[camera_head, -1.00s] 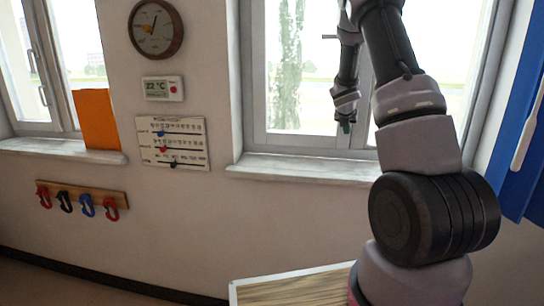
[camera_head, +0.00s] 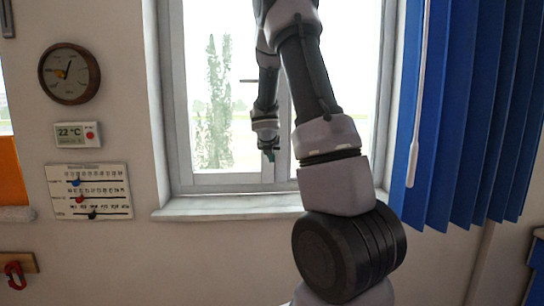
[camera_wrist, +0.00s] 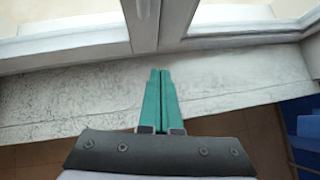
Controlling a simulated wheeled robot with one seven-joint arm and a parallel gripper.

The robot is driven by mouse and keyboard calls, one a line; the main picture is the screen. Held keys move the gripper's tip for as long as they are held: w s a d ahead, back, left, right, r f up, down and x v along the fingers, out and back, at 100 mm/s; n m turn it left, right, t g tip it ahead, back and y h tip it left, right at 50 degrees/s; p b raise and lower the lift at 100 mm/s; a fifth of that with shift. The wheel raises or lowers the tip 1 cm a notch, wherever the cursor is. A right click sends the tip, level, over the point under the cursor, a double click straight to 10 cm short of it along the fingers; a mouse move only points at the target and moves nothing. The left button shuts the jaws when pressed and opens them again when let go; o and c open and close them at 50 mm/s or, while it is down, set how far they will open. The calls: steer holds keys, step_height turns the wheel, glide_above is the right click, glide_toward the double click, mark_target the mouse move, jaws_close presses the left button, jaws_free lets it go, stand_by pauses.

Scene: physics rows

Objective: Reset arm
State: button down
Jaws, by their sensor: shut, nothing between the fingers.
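My gripper (camera_head: 269,155) hangs at the end of my raised arm, in front of the window in the head view. Behind the fingers lie the pale window sill (camera_wrist: 60,90) and the white window frame. I cannot tell how far the fingertips are from the sill.
The window sill (camera_head: 225,207) runs below the window. A blue blind (camera_head: 465,110) with a white wand hangs at the right. A red hook (camera_head: 15,274) shows lower left.

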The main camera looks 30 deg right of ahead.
steer(key=s+a+r+m+y, duration=0.1)
steer(key=s+a+r+m, duration=0.2)
steer(key=s+r+m, duration=0.5)
steer(key=s+a+r+m, duration=0.4)
steer(key=s+r+m, duration=0.1)
steer(key=s+m, duration=0.5)
steer(key=s+a+r+m+y, duration=0.2)
steer(key=s+a+m+y, duration=0.4)
steer(key=s+a+m, duration=0.8)
steer(key=s+m, duration=0.1)
steer(key=s, duration=0.2)
steer(key=shift+a+r, duration=0.2)
steer(key=shift+r, duration=0.2)
steer(key=shift+s, duration=0.1)
